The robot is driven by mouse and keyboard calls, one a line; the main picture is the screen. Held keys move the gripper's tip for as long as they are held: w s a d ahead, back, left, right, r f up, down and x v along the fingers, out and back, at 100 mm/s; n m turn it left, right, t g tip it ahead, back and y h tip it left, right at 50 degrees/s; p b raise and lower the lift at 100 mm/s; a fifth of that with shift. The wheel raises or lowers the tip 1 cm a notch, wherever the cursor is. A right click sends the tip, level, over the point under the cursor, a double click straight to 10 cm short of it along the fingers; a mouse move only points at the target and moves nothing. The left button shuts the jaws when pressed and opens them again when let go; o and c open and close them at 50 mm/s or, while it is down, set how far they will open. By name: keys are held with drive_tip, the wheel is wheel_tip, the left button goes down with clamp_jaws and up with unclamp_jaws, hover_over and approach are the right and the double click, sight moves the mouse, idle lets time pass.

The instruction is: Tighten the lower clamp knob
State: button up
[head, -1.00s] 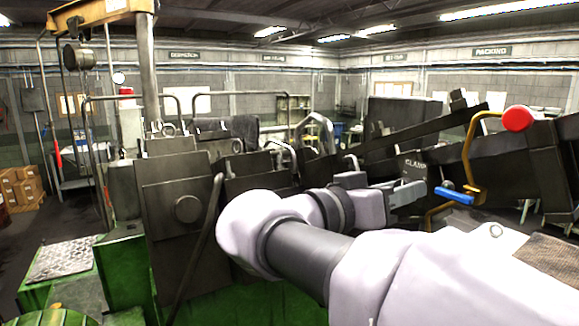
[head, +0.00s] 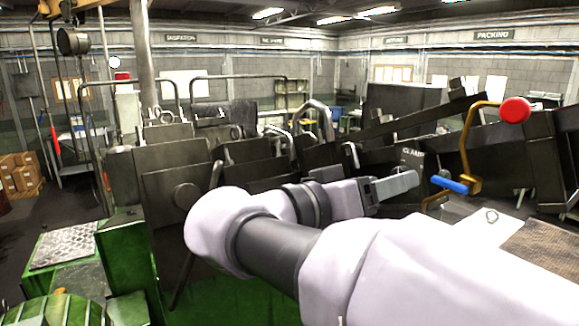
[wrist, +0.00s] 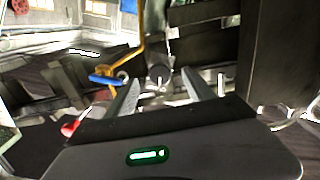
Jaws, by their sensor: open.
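The CLAMP label (head: 413,153) is on the dark machine in the head view. Beside it is an orange crank (head: 468,140) with a red ball knob (head: 515,110) on top and a blue handle (head: 450,184) low down. The blue handle (wrist: 107,80) also shows in the wrist view, left of my fingers. My gripper (head: 412,182) is open, its fingers pointing right towards the blue handle, apart from it in the picture. In the wrist view, a grey round part (wrist: 160,75) with pale pins appears between and beyond my open fingertips (wrist: 164,82). I cannot tell whether it is the lower clamp knob.
A dark slanted bar (head: 425,118) rises behind my gripper. Dark machine blocks (head: 180,180) and a green base (head: 125,255) stand to the left. A red object (wrist: 70,128) shows beside the left finger in the wrist view. Open floor (head: 65,210) lies at far left.

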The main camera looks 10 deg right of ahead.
drive_tip(key=p+v, duration=0.1)
drive_tip(key=v, duration=0.3)
drive_tip(key=shift+s+a, duration=0.1)
drive_tip(key=shift+a, duration=0.2)
